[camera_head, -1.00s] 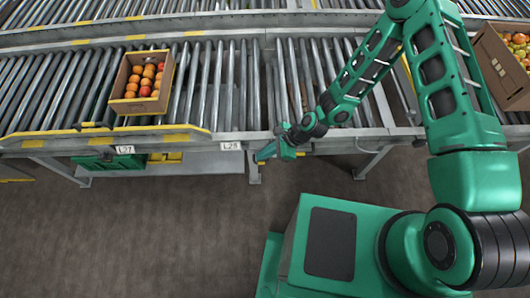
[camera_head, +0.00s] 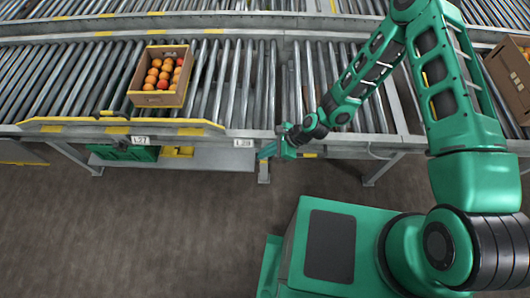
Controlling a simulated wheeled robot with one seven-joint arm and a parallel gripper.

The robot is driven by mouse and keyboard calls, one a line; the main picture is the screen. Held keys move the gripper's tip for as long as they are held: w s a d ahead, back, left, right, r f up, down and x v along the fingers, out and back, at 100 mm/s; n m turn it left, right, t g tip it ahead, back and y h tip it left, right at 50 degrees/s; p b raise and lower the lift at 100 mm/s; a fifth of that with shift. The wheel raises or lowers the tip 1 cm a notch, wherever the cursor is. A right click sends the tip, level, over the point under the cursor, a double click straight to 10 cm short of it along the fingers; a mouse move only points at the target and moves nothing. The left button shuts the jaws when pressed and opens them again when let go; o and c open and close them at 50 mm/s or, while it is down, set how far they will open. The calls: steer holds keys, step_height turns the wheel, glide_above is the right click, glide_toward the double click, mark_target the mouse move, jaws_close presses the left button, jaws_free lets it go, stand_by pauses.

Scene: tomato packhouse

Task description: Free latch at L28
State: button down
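The white label L28 (camera_head: 244,143) is on the front edge of the near roller conveyor (camera_head: 222,134). My gripper (camera_head: 266,152) is at that edge, just right of the label, pointing left and slightly down. Its green fingers are small here, and I cannot tell whether they are open or shut, or touching anything. No latch can be made out by the label; my gripper and wrist cover part of the edge there.
A cardboard box of tomatoes (camera_head: 138,99) sits on the rollers behind label L27 (camera_head: 140,139). A yellow guard rail (camera_head: 70,121) runs along the edge at left. Another box (camera_head: 508,75) is at far right. Conveyor legs (camera_head: 264,172) stand below; the floor in front is clear.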

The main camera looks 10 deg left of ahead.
steer(key=v, duration=1)
stand_by(0.3)
steer(key=w+d+r+n+h, duration=0.1)
steer(key=d+r+n+h, duration=0.1)
steer(key=d+r, duration=0.65)
steer(key=w+d+r+n+t+h, duration=0.1)
steer(key=w+d+r+n+h, duration=0.3)
steer(key=d, duration=0.8)
steer(key=s+d+r+n+h, duration=0.1)
steer(key=d+r, duration=0.7)
steer(key=d, duration=0.3)
steer(key=s+d+r+n+h, duration=0.1)
steer(key=s+d+r+n, duration=0.1)
steer(key=s+d+r, duration=1.1)
steer(key=s+r, duration=0.5)
steer(key=s, duration=0.3)
steer(key=shift+n, duration=0.3)
steer(key=shift+r, duration=0.15)
